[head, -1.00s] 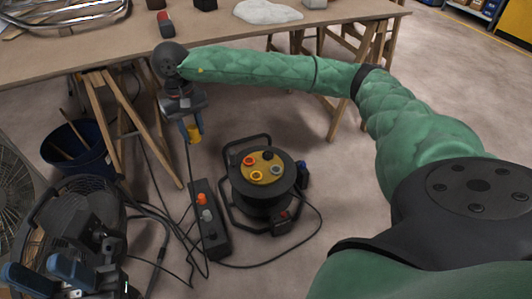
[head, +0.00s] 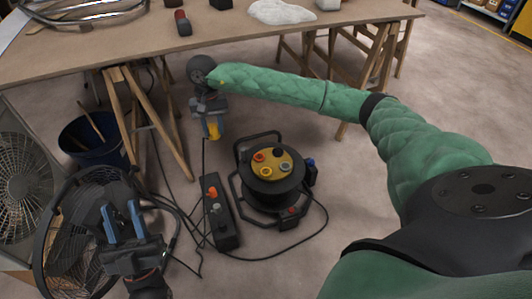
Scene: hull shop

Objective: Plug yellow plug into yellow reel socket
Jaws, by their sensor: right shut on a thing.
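The yellow plug (head: 213,131) hangs in my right gripper (head: 211,125), which is shut on it. A dark cable hangs down from the plug. The cable reel (head: 270,193) stands on the floor, lower right of the plug. Its yellow top plate carries several sockets: the yellow socket (head: 266,171) at the front, a red-orange one, a black one and a grey one. The plug is apart from the reel, up and to its left. My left gripper (head: 122,220) is open and empty, its blue fingers apart in front of a black fan.
A power strip (head: 220,216) with an orange and a grey plug lies left of the reel. Loose cables run over the floor. A workbench (head: 230,38) on trestles is behind. A blue bucket (head: 85,148) and fans (head: 14,175) stand left.

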